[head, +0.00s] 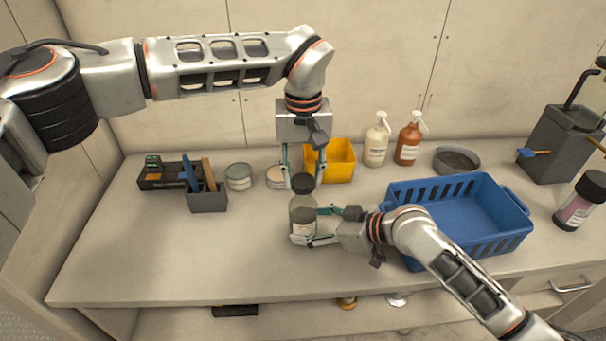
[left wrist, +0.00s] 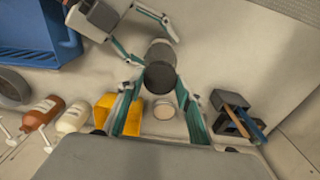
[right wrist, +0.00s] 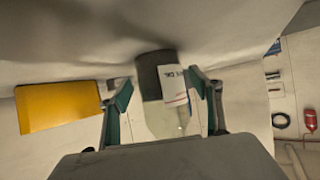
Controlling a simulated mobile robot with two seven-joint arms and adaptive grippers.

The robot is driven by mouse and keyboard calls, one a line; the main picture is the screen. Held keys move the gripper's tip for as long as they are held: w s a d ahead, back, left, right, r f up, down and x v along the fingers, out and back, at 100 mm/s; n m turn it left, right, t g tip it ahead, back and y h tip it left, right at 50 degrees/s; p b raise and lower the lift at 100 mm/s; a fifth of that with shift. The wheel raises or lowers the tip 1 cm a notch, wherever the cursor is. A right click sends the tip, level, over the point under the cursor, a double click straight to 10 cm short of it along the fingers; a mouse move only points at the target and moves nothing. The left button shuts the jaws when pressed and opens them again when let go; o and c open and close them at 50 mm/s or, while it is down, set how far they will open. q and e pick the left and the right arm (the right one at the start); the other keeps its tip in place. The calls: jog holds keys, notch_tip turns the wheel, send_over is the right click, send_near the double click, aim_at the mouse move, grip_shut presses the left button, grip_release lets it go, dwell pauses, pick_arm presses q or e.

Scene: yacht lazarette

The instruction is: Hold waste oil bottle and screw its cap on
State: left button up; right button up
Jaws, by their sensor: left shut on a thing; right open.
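The waste oil bottle (head: 303,217), clear with a pale label, stands upright near the middle of the counter. Its label and a dark section show in the right wrist view (right wrist: 160,115). The dark round cap (head: 303,183) is directly above the bottle's top; I cannot tell whether it touches the neck. My left gripper (head: 303,176) points down from above and is shut on the cap, which also shows in the left wrist view (left wrist: 160,76). My right gripper (head: 318,225) comes in from the right, open, with its fingers on either side of the bottle's body.
A blue basket (head: 455,225) stands right of the bottle, near my right forearm. The front-left counter is clear.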

jog(key=shift+w+a+f, duration=0.3)
jog(key=shift+a+f, duration=0.05)
jog(key=shift+a, duration=0.15)
jog(key=c, duration=0.9)
jog(key=shift+c, duration=0.2)
